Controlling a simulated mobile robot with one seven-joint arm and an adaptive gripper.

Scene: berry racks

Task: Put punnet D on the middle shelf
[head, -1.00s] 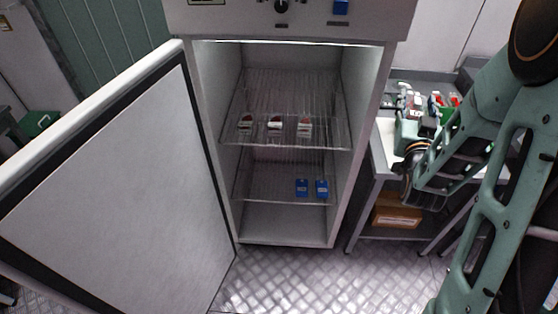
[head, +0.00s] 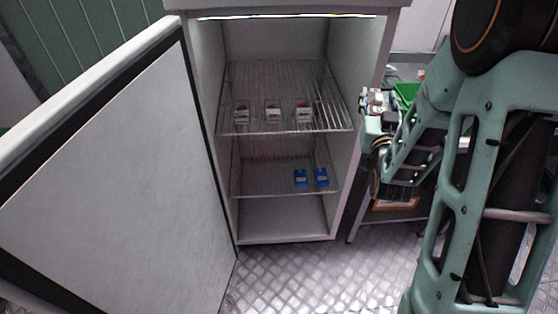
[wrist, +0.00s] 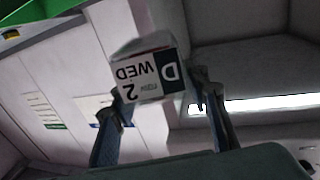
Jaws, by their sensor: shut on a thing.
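Punnet D (wrist: 148,75), a small box with a white label reading D, WED and 2, is between my gripper's fingers in the wrist view. My gripper (wrist: 157,93) is shut on it. In the head view my gripper (head: 376,106) is at the right edge of the open cabinet, outside it; the punnet is hard to make out there.
The cabinet door (head: 110,170) stands wide open on the left. The cabinet's bottom (head: 285,220) is bare. A side table with a green tray (head: 407,92) and a cardboard box (head: 396,203) below is on the right, partly behind my arm. The lower shelf's left half is clear.

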